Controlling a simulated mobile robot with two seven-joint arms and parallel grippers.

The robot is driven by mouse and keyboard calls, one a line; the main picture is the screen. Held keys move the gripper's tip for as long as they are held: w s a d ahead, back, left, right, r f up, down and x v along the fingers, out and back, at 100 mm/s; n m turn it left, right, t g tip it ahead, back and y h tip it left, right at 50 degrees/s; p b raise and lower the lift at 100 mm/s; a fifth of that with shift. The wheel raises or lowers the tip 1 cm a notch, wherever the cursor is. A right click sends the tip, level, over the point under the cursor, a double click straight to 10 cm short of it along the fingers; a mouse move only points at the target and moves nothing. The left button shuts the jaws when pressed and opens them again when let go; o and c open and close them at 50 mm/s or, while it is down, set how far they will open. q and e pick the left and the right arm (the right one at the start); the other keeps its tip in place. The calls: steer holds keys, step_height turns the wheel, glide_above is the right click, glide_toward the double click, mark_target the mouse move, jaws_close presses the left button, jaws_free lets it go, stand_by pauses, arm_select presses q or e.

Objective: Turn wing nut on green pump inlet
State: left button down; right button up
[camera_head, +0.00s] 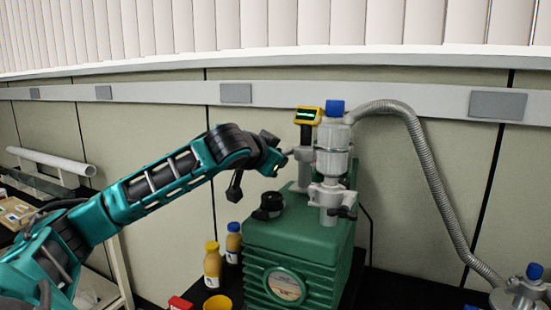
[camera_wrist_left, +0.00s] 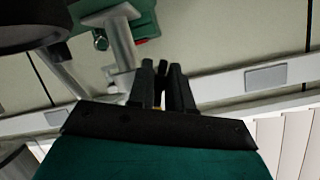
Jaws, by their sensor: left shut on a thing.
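The green pump (camera_head: 295,240) stands at centre right. Its grey inlet fitting (camera_head: 328,195) rises from the top, with a clear trap (camera_head: 333,150) above it. A dark wing-shaped handle (camera_head: 345,212) shows on the lower clamp. My left gripper (camera_head: 284,156) reaches in from the left beside the grey fitting (camera_head: 304,154) under the yellow gauge. In the left wrist view its black fingers (camera_wrist_left: 165,85) are nearly together beside a grey pipe (camera_wrist_left: 123,50). It is shut on a small part, likely a wing nut, which the fingers mostly hide. My right gripper is not in view.
A yellow gauge (camera_head: 306,115) stands beside the blue-capped trap. A ribbed grey hose (camera_head: 430,175) runs down to the right. A wall is close behind.

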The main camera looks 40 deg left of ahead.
arm_select(q)
steer(key=m+y, duration=0.2)
steer(key=m, duration=0.1)
steer(key=shift+m+t+y, duration=0.6)
steer(key=shift+m+y, duration=0.4)
steer(key=shift+m, duration=1.2)
steer(key=c, duration=1.1)
jaws_free()
steer(key=shift+o, duration=0.2)
steer(key=shift+s, duration=0.1)
steer(key=b+v, duration=0.2)
steer(key=v, duration=1)
steer(key=shift+s+d+b, duration=0.25)
steer(key=shift+b, duration=0.05)
